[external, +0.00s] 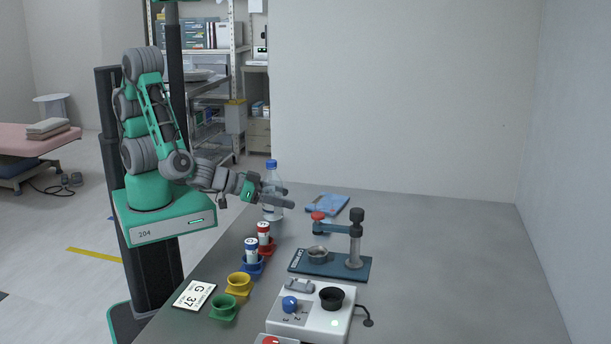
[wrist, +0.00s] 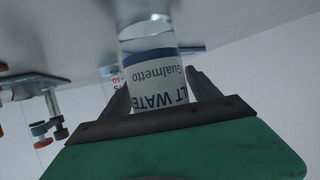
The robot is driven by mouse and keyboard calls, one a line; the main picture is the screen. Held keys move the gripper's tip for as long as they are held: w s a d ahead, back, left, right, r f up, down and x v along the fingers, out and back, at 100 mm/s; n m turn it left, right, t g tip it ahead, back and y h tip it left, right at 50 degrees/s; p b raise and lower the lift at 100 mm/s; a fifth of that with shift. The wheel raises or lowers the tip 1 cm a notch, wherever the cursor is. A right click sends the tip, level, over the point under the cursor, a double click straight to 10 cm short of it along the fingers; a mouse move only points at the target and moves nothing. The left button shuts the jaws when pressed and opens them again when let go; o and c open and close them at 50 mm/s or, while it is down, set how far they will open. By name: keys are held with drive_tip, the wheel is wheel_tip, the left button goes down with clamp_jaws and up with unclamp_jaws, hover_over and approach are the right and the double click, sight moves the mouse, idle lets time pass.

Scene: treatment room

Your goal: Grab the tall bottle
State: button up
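The tall bottle (external: 271,166) is clear with a blue cap and stands upright on the grey table, near its far left edge. My gripper (external: 284,197) is at the bottle's mid-height and covers part of it in the external view. In the wrist view, the bottle (wrist: 154,75) shows a white and blue label with dark lettering, between the two dark fingers of my gripper (wrist: 160,82). The fingers are spread on either side of it. Firm contact is not visible.
A blue cloth (external: 327,204) lies right of the bottle. A dark blue stand (external: 330,264) with a post is nearer. Red and blue holders (external: 252,265) hold small vials along the left edge. A white device (external: 312,312) is in front. The table's right side is clear.

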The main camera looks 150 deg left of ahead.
drive_tip(key=c, duration=1.4)
drive_tip(key=shift+r, duration=0.1)
drive_tip(key=shift+c, duration=0.2)
